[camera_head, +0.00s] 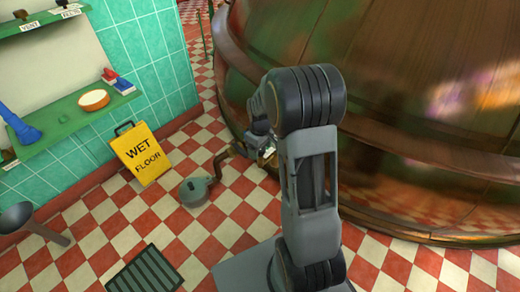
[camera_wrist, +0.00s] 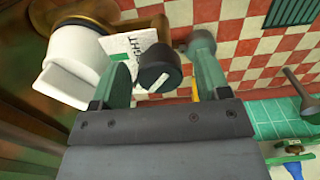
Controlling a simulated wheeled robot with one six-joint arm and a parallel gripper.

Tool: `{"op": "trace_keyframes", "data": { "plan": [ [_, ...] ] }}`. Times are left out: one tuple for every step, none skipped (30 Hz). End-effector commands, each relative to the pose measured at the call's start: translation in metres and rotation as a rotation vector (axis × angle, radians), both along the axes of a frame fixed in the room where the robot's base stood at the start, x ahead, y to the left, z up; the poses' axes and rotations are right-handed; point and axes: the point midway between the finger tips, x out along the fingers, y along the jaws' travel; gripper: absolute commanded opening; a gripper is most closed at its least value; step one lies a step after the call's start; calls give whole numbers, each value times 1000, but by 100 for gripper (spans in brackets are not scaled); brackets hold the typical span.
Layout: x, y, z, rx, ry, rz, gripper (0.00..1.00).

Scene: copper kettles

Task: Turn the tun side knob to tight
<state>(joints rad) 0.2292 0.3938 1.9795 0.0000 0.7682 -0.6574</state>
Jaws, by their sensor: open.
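The tun (camera_head: 420,120) is a large copper-brown vessel filling the right of the head view. A round black knob (camera_wrist: 158,66) with a white mark shows in the wrist view, in front of a white plate (camera_wrist: 120,48) with a green patch and lettering that seems to read TIGHT. My gripper (camera_wrist: 158,60) is open, with one green finger on each side of the knob. I cannot tell whether either finger touches it. In the head view my gripper (camera_head: 262,150) is beside the tun's lower side, and my arm hides the knob there.
A white cylindrical fitting (camera_wrist: 75,60) sits left of the knob. A yellow wet floor sign (camera_head: 141,154), a grey-green rounded object (camera_head: 195,191) with a bent pipe and a floor grate (camera_head: 145,272) are left of my arm. Green shelves (camera_head: 75,110) line the tiled wall.

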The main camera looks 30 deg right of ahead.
Motion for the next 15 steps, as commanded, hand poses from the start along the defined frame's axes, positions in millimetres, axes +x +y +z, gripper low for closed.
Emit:
{"op": "trace_keyframes", "data": {
  "plan": [
    [0, 0, -1, 0, 0, 0, 69],
    [0, 0, -2, 0, 0, 0, 69],
    [0, 0, -2, 0, 0, 0, 69],
    [0, 0, -2, 0, 0, 0, 69],
    [0, 0, -2, 0, 0, 0, 69],
    [0, 0, -1, 0, 0, 0, 69],
    [0, 0, -1, 0, 0, 0, 69],
    [0, 0, -1, 0, 0, 0, 69],
    [0, 0, -1, 0, 0, 0, 68],
    [0, 0, -1, 0, 0, 0, 65],
    [0, 0, -1, 0, 0, 0, 62],
    [0, 0, -1, 0, 0, 0, 59],
    [0, 0, -1, 0, 0, 0, 56],
    [0, 0, -1, 0, 0, 0, 53],
    [0, 0, -1, 0, 0, 0, 49]
  ]
}}
